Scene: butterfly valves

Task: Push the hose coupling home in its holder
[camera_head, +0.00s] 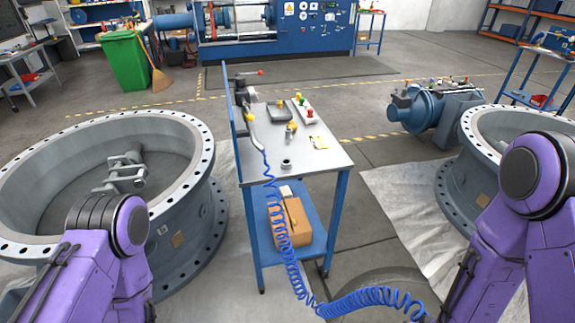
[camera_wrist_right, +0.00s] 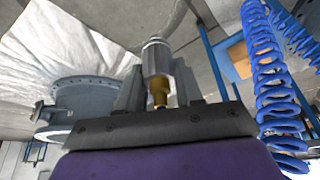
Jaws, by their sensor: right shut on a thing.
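The hose coupling (camera_wrist_right: 156,57) shows in the right wrist view as a silver sleeve with a brass end. My right gripper (camera_wrist_right: 158,75) is shut on it, a finger on each side, with the brass part towards the palm. The coiled blue hose (camera_head: 288,252) hangs from the blue-edged table in the head view and runs to the lower right; it also shows in the wrist view (camera_wrist_right: 265,70). A small dark round fitting (camera_head: 286,163) stands on the tabletop; I cannot tell whether it is the holder. Both grippers are out of the head view.
The table (camera_head: 325,160) carries trays and small coloured parts, with an upright blue panel (camera_head: 230,100) on its left edge. A cardboard box (camera_head: 296,222) sits on its lower shelf. Large valve rings (camera_head: 190,255) stand at both sides.

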